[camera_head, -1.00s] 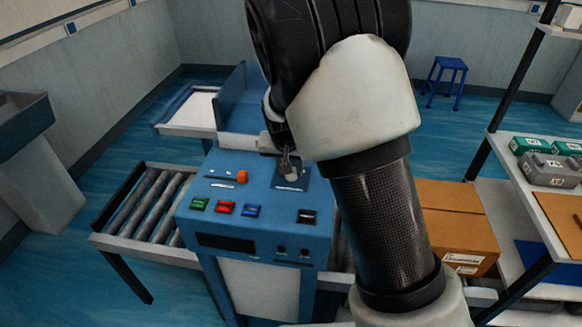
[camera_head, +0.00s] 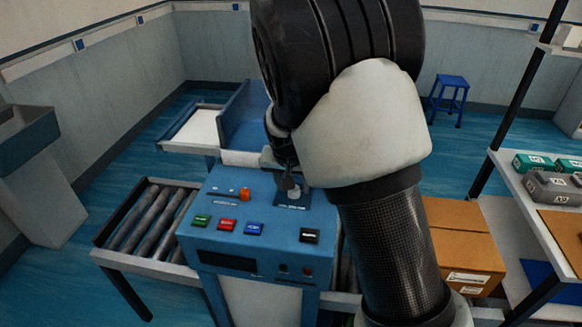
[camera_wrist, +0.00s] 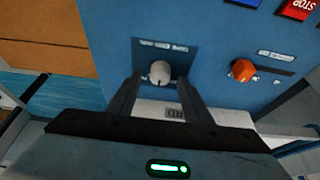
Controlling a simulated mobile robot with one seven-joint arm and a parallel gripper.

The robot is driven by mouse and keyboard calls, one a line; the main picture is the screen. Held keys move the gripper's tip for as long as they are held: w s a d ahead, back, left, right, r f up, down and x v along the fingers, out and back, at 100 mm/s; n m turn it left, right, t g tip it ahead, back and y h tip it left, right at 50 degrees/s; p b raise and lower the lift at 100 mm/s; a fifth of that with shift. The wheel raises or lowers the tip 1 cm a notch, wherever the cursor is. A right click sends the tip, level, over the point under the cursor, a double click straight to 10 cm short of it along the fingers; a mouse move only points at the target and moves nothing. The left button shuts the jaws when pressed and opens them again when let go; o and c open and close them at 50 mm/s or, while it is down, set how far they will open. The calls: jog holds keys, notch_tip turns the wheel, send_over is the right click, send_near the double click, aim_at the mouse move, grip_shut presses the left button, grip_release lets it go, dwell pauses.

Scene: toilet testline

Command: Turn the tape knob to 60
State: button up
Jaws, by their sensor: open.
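The tape knob, a pale rounded knob (camera_wrist: 159,72), sits on a dark square plate (camera_wrist: 180,50) on the blue control panel. In the wrist view my gripper (camera_wrist: 160,85) is open, with one finger on each side of the knob's lower part. I cannot tell whether the fingers touch it. In the head view the knob (camera_head: 294,191) shows just below my gripper (camera_head: 289,183), partly hidden by it. The plate's lettering and the knob's setting are too small to read.
An orange knob (camera_wrist: 242,70) is beside the plate. A roller conveyor (camera_head: 150,218) is left; a cardboard box (camera_head: 461,240) is right.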

jog(key=v, duration=1.6)
jog(key=shift+r, duration=0.1)
